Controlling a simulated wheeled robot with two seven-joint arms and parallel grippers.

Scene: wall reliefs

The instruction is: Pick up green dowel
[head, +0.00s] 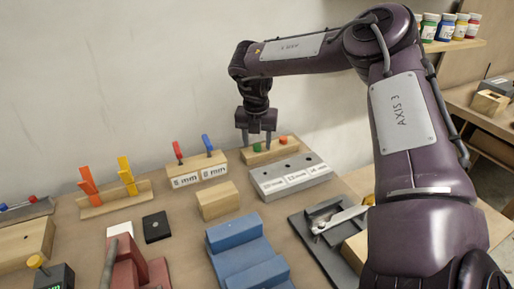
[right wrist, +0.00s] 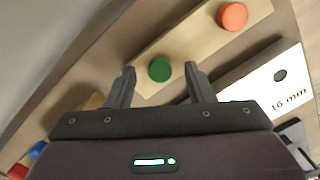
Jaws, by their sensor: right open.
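The green dowel (head: 257,148) stands in a light wooden block (head: 262,157) at the back of the bench. In the right wrist view its round green top (right wrist: 159,69) shows between the two fingers. My right gripper (head: 257,141) is open and points down over the dowel, with a finger on each side; I cannot tell whether they touch it. It also shows in the right wrist view (right wrist: 160,85). An orange-red dowel (head: 283,140) stands in the same block, to the right, and also shows in the wrist view (right wrist: 232,16). My left gripper is not in view.
A grey gauge block (head: 290,178) with labelled holes lies just in front. A wooden holder with red and blue pegs (head: 200,168) stands to the left. A blue stepped block (head: 243,250) and a plain wooden block (head: 218,201) are nearer. The wall is close behind.

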